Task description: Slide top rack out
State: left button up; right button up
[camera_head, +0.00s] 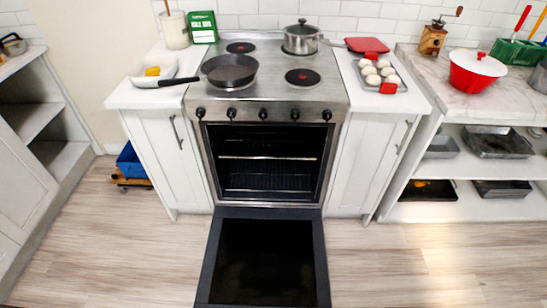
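The oven (340,98) stands in the middle of the picture, and its door (212,262) is folded down flat toward me. The top rack (268,157) shows as a thin metal line across the dark cavity. It sits inside the oven, behind the door opening. A lower rack (268,191) with wire bars lies below it, also inside. No food or pan shows clearly on either rack, though the cavity is dark. Neither of my grippers is in view.
A frying pan (230,70) and a lidded saucepan (300,39) stand on the stovetop. White cabinets (370,160) flank the oven. The wooden floor around the open door is clear.

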aim_at(296, 158)
jog(key=i+l+u, duration=0.15)
jog(key=l, duration=0.75)
jog(key=l+u, duration=0.15)
jog(key=l, duration=0.8)
jog(key=i+l+u, duration=0.1)
jog(key=l, duration=0.2)
jog(key=i+l, duration=0.25)
jog(key=i+l+u, duration=0.15)
jog(key=l, duration=0.15)
jog(key=i+l+u, duration=0.1)
jog(key=i, duration=0.35)
jog(key=i+l+u, duration=0.1)
jog(key=i+l, duration=0.25)
jog(key=i, duration=0.05)
